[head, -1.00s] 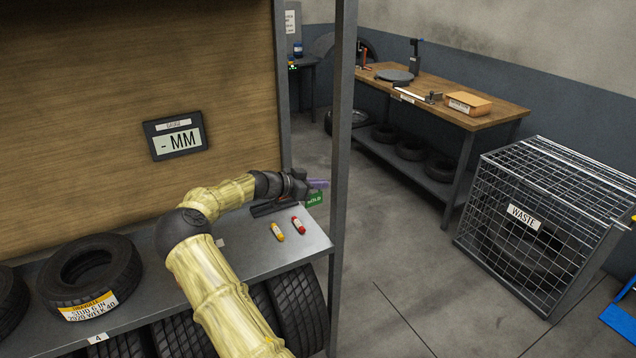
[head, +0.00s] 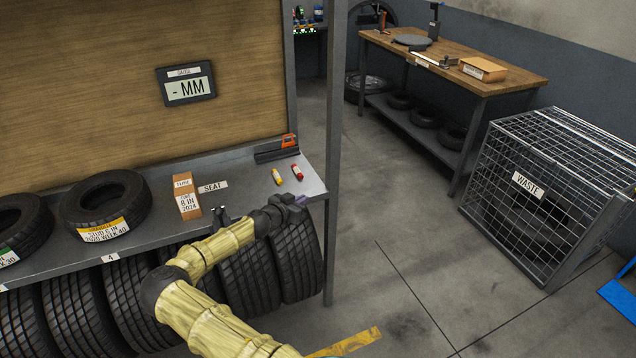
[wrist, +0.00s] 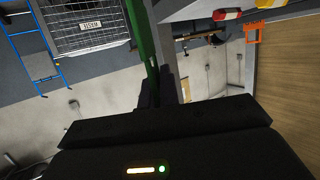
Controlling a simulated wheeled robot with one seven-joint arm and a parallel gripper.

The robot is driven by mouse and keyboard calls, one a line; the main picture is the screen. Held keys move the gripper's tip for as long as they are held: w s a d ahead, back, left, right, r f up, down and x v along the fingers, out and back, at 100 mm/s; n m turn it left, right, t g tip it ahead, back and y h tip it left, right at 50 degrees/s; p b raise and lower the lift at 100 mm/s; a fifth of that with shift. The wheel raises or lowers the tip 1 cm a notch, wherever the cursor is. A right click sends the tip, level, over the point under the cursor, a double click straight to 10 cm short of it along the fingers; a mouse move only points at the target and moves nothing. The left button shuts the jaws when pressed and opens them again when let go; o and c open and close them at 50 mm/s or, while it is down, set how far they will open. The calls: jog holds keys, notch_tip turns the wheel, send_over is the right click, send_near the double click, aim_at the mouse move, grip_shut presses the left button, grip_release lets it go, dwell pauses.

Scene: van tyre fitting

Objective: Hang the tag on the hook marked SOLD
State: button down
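My gripper (head: 298,203) is in front of the shelf's front edge, near its right end, in the head view. In the wrist view, a narrow green strip (wrist: 143,40), which looks like the tag seen nearly edge-on, runs up from between my dark fingers (wrist: 164,88). The fingers appear closed on it. The tag's face does not show in either current view. I cannot make out a hook marked SOLD in either view.
The shelf holds tyres (head: 106,204), an orange-brown box (head: 186,195), a SEAT label (head: 212,187), yellow (head: 277,177) and red (head: 297,172) items. A grey post (head: 334,150) stands right of my gripper. Beyond are a workbench (head: 515,79) and WASTE cage (head: 530,185); floor between is clear.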

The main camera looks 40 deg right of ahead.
jog(key=a+f+n+t+y+b, duration=0.2)
jog(key=a+f+n+t+y, duration=0.15)
jog(key=a+f, duration=0.35)
jog(key=a+f+n+t+y+b, duration=0.15)
jog(key=a+f+n+t, duration=0.3)
jog(key=a, duration=0.55)
jog(key=s+a+n+t+y+b, duration=0.1)
jog(key=s+a+n+y, duration=0.1)
jog(key=a, duration=0.4)
jog(key=s+a+f+n+t+y+b, duration=0.1)
jog(key=s+a+n+y, duration=0.1)
jog(key=a, duration=0.4)
jog(key=s+a+n+y+b, duration=0.1)
jog(key=s+a+n+y, duration=0.2)
jog(key=a+y, duration=0.2)
jog(key=shift+s+a+f+t, duration=0.2)
jog(key=shift+a+t, duration=0.2)
jog(key=shift+a, duration=0.15)
jog(key=shift+a, duration=0.2)
